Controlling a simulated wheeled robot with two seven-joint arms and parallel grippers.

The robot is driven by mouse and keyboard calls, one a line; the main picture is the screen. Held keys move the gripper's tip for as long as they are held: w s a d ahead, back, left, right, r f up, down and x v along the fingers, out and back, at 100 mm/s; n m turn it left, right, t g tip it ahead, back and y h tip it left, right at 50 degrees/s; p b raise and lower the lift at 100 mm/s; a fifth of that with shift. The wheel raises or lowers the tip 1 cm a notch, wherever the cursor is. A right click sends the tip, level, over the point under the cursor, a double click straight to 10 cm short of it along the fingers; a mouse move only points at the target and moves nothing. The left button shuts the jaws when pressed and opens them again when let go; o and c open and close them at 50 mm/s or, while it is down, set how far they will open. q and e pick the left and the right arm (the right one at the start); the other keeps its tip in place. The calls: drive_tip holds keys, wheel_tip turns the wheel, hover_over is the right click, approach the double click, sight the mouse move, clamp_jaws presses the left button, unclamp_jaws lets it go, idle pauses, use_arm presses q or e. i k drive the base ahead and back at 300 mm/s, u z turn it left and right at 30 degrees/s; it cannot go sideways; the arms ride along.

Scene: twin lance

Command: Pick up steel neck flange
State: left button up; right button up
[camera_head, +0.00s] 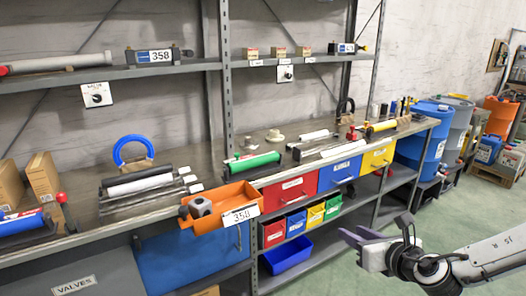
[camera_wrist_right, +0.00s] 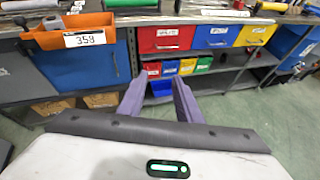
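A pale, metallic flange-like piece with a raised neck (camera_head: 274,135) lies on the workbench top behind the green roller; it looks like the steel neck flange. My right gripper (camera_head: 362,236) is in front of the bench at lower right, well apart from the flange. Its two purple fingers stand apart and empty in the right wrist view (camera_wrist_right: 160,88). My left gripper is not in view.
An orange bin (camera_head: 232,196) labelled 358 juts from the bench's front edge with a dark-and-grey object in it. Red (camera_head: 290,190), blue and yellow drawers line the bench front. A green roller (camera_head: 255,162) lies near the edge. The floor in front is clear.

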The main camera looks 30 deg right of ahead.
sight(249, 142)
drive_tip(key=z, duration=0.5)
drive_tip(key=i, duration=2)
drive_tip(key=u, duration=0.85)
